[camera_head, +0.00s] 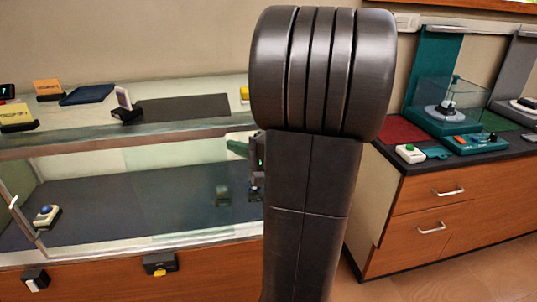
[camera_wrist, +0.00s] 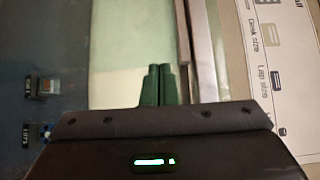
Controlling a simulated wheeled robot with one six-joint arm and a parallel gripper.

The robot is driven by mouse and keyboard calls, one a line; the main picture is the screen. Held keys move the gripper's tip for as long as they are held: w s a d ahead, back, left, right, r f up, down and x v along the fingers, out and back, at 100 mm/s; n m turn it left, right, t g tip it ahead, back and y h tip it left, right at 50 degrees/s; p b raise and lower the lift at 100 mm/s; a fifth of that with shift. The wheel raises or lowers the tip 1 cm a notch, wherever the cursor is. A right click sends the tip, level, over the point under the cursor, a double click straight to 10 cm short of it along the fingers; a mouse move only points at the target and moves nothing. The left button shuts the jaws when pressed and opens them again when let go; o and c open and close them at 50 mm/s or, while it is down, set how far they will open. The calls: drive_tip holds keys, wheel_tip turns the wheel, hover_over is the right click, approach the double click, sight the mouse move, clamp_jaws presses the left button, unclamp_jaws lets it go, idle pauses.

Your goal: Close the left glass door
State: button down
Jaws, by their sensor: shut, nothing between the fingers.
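The glass display case (camera_head: 110,135) stands at the left in the head view, with a dark floor inside. A slanted metal-edged frame with a white handle (camera_head: 13,202) shows at its left end; it looks like part of the left glass door, but how far it stands open is unclear. My gripper (camera_head: 238,146) is at the case's right part, largely hidden behind my dark arm. In the wrist view its green fingers (camera_wrist: 158,68) are together and empty, left of a vertical metal edge (camera_wrist: 204,50). I cannot tell whether they touch glass.
A small device with a blue button (camera_head: 46,215) sits inside the case at left. Cards and small devices stand on its top. A wooden drawer cabinet (camera_head: 425,215) with green equipment stands at right. A printed panel (camera_wrist: 285,50) is right of the fingers. Floor shows at lower right.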

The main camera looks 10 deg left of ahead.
sight(142, 154)
drive_tip(key=s+a+b, duration=0.2)
drive_tip(key=a, duration=0.4)
drive_tip(key=s+a+b, duration=0.2)
drive_tip(key=a+b, duration=0.1)
drive_tip(key=a, duration=0.4)
drive_tip(key=s+a+b, duration=0.2)
drive_tip(key=a+b, duration=0.1)
drive_tip(key=a, duration=0.4)
drive_tip(key=shift+s+a+f, duration=0.1)
drive_tip(key=shift+s+a, duration=0.1)
drive_tip(key=shift+s, duration=0.1)
drive_tip(key=shift+s+a+b, duration=0.2)
drive_tip(key=shift+a+b, duration=0.2)
drive_tip(key=shift+a, duration=0.25)
drive_tip(key=shift+r, duration=0.2)
drive_tip(key=shift+w+d+f, duration=0.15)
drive_tip(key=shift+w+d, duration=0.1)
drive_tip(key=shift+d, duration=0.15)
drive_tip(key=d, duration=0.4)
drive_tip(key=shift+w+b, duration=0.3)
drive_tip(key=shift+b, duration=0.1)
drive_tip(key=v, duration=0.9)
drive_tip(key=shift+p, duration=0.35)
drive_tip(key=shift+s, duration=0.1)
